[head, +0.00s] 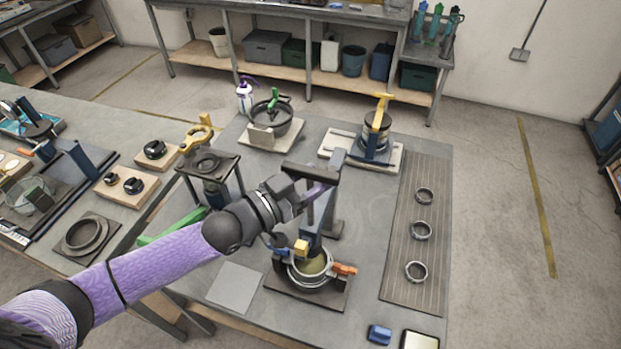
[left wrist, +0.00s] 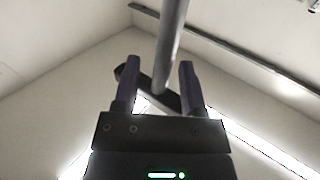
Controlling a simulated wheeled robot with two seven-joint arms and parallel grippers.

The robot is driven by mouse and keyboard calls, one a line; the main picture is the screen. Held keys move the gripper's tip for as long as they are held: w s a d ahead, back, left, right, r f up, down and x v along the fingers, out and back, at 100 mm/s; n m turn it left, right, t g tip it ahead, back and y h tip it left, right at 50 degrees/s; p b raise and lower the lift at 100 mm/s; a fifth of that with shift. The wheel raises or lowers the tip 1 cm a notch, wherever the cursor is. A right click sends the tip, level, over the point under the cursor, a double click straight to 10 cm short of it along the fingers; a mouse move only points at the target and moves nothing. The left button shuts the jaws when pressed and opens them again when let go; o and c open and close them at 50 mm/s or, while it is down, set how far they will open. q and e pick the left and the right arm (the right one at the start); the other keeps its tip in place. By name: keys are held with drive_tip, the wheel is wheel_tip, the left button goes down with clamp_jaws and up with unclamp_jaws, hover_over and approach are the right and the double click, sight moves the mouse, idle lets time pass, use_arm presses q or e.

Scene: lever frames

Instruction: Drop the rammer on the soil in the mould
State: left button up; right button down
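The round metal mould (head: 312,283) stands on a dark base plate at the front of the table, with yellowish soil (head: 312,263) showing inside. A blue upright part (head: 312,222), seemingly the rammer or its holder, stands above and behind the mould; my arm hides part of it. My left gripper (head: 325,187) is above and behind the mould, at the dark lever frame (head: 335,215). In the left wrist view its fingers (left wrist: 157,88) are apart. A grey rod (left wrist: 172,45) and a tilted dark bar (left wrist: 160,92) show between them; I see no finger clearly pressing on either.
An orange clamp handle (head: 345,269) and a yellow block (head: 301,247) sit at the mould's rim. A grey plate (head: 235,287) lies left of it. Several rings lie on the ribbed mat (head: 400,255) at right. A yellow-handled device (head: 377,125) stands behind.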

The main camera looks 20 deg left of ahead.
use_arm(q)
drive_tip(key=v, duration=1)
idle(0.3)
